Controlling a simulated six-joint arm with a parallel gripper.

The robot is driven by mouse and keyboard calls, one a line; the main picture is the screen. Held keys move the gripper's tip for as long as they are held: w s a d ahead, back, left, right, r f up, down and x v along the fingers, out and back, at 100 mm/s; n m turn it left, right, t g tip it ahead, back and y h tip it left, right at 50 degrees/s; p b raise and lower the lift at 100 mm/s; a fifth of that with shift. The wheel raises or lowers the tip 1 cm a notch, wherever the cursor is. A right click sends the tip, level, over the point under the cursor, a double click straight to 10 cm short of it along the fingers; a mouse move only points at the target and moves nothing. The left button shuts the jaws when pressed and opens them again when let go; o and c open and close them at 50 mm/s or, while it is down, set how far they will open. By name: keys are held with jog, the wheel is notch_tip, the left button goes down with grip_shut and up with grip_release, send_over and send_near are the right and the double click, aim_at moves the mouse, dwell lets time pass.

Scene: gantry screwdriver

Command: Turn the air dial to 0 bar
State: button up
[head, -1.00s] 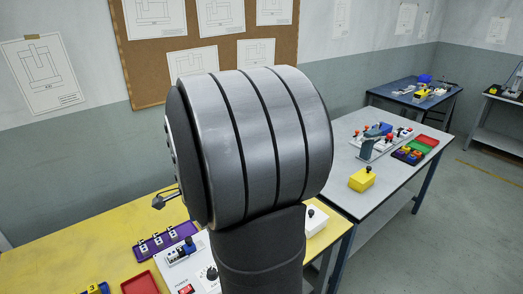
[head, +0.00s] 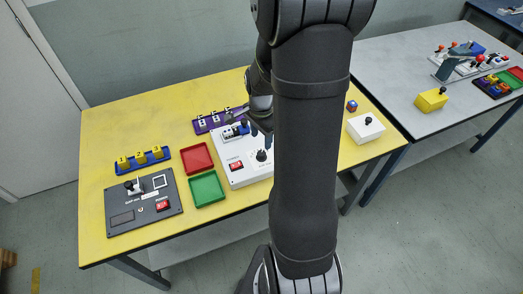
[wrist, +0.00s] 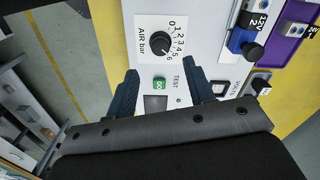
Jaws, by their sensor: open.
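The air dial (wrist: 162,47) is a black round knob on a white plate marked "AIR bar", numbered 0 to 6 along its right side. Its pointer direction is too small to tell. It sits on the white panel (wrist: 208,30); in the head view a dark knob (head: 261,155) on this panel looks like the dial. My gripper (wrist: 162,88) is open and empty in the wrist view. Its two dark fingers are apart, below the dial and not touching it. In the head view my arm hides the panel's right part.
A blue 12V block (wrist: 242,40) and purple tray (wrist: 292,50) lie right of the dial. A red power switch (head: 236,165) is on the panel; red (head: 197,158) and green (head: 207,189) trays stand left.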

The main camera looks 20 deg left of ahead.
aim_at(261, 153)
notch_tip(261, 153, down, 8)
jog(key=shift+f, duration=0.1)
dwell(0.4)
jog(key=c, duration=1)
